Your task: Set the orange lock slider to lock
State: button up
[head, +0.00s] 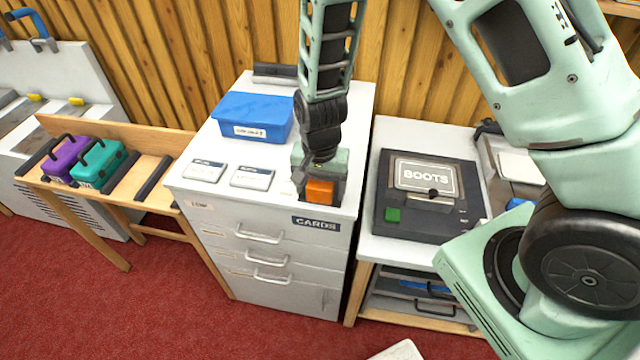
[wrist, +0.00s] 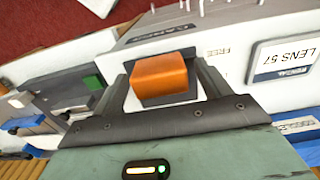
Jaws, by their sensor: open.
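The orange lock slider (head: 320,191) is a block on the front right corner of the grey-white drawer cabinet's top (head: 190,178). It also shows in the wrist view (wrist: 160,73), sitting in a dark slot plate. The printed word FREE (wrist: 220,50) is on the white surface to its right there. My gripper (head: 317,180) points down at the slider. In the wrist view, my gripper's (wrist: 163,82) two dark fingers are open, one on each side of the slider. I cannot tell whether either finger touches it. The LOCK marking is not visible.
A blue box (head: 252,117) and white label cards (head: 228,174) share the cabinet top. A dark BOOTS machine (head: 425,195) with a green button stands to the right. Purple (head: 66,160) and teal (head: 100,163) cases sit on a wooden bench at left.

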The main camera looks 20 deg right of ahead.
jog(key=shift+c, duration=0.3)
jog(key=c, duration=1.3)
jog(key=shift+w+d, duration=0.7)
jog(key=shift+w, duration=0.2)
jog(key=shift+w+d, duration=0.65)
jog(key=shift+w, duration=0.25)
jog(key=shift+c, duration=0.2)
jog(key=o, duration=1.4)
notch_tip(320, 180, up, 17)
jog(key=b, duration=0.2)
jog(key=shift+r+b, duration=0.2)
jog(key=shift+b, duration=0.15)
